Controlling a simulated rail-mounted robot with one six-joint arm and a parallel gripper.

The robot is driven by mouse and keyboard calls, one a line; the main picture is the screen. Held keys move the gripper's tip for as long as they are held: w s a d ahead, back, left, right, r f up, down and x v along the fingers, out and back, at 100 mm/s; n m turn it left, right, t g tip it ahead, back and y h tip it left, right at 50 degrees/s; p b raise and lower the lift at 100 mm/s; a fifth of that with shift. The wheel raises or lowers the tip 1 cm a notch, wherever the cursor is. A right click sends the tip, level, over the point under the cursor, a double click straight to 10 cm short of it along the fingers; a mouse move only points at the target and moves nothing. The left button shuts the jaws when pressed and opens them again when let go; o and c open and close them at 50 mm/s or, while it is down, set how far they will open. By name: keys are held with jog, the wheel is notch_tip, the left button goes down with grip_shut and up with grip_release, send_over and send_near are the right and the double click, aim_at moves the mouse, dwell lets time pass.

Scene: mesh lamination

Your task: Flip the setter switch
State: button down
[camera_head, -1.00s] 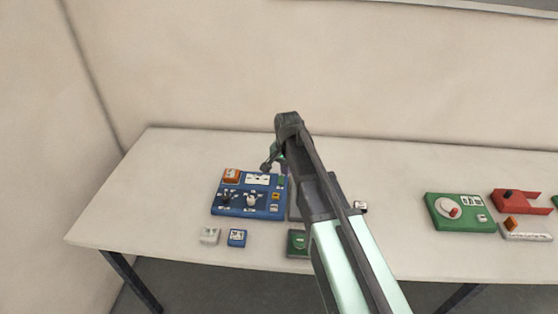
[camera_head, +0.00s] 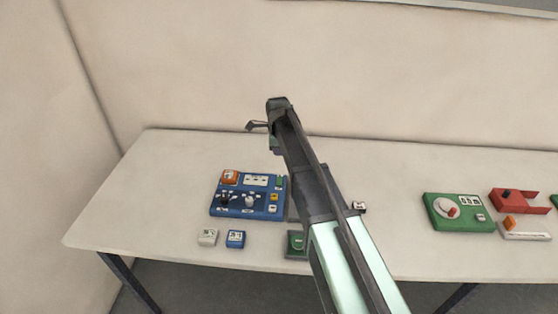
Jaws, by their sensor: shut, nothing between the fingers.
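A blue control panel (camera_head: 222,210) lies on the left part of the table, with an orange block, a white display, dark and white knobs and small yellow and white parts. My gripper (camera_head: 252,126) is shut and empty, raised above and behind the blue panel in the picture, apart from everything. My arm hides the table right of the panel.
The pale table (camera_head: 150,190) is clear on its left. A dark green box (camera_head: 297,243) sits partly behind my arm. A green panel with a dial (camera_head: 459,211), a red tray (camera_head: 520,201) and a white box with an orange part (camera_head: 524,231) stand at right.

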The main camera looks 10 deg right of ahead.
aim_at(279, 177)
jog(key=f+b, duration=0.4)
jog(key=w+f+b, duration=0.1)
jog(key=f+b, duration=0.7)
jog(key=f, duration=0.1)
jog(key=shift+w+d, duration=0.2)
jog(key=shift+w, duration=0.05)
jog(key=shift+r, duration=0.1)
